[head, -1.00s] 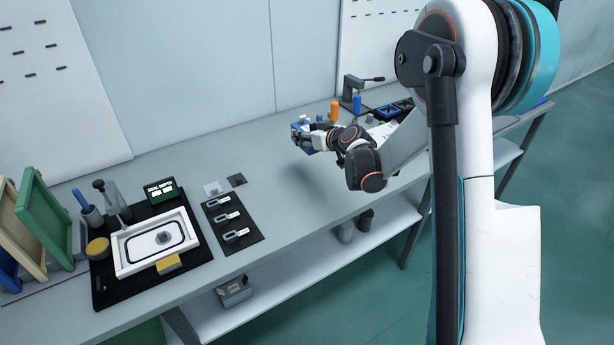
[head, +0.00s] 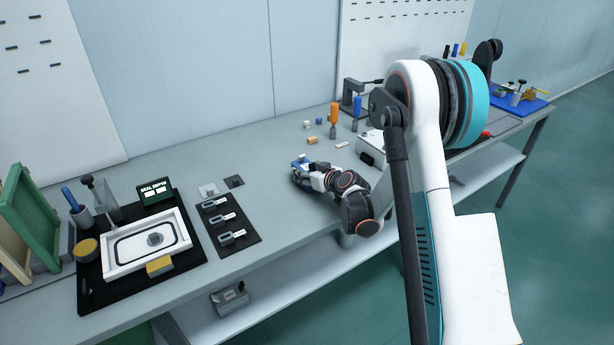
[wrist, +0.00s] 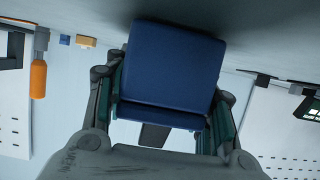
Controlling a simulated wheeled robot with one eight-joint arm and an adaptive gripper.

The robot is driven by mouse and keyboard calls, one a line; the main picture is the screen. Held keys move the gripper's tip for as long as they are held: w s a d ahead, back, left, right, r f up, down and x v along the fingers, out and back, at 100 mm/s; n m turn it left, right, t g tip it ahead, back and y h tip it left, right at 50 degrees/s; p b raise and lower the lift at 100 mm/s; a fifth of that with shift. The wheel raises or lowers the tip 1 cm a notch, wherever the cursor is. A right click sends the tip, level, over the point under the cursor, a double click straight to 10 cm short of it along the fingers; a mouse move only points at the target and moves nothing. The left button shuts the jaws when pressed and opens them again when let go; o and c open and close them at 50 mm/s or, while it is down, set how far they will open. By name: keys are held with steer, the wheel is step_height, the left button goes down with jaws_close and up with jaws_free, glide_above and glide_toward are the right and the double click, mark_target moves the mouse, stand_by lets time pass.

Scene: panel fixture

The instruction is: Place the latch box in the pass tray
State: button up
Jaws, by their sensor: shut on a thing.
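My gripper (head: 302,172) is shut on a blue box, which I take to be the latch box (wrist: 172,72). In the wrist view the box fills the space between the two fingers (wrist: 166,108), and one broad blue face shows. In the head view only a small blue part of it (head: 303,160) shows at the gripper's end, over the middle of the bench. I cannot pick out the pass tray for sure in either view. My arm hides part of the bench to the right.
On the bench (head: 268,195), a black mat holds a white seal frame (head: 148,243). Beside it lies a dark strip with several metal clips (head: 222,217). An orange-handled tool (head: 334,113) and small blocks (head: 312,140) stand behind my gripper. A blue board (head: 520,97) with parts is far right.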

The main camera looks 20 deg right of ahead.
steer(key=shift+f, duration=0.1)
steer(key=o, duration=1.4)
steer(key=shift+c, duration=0.2)
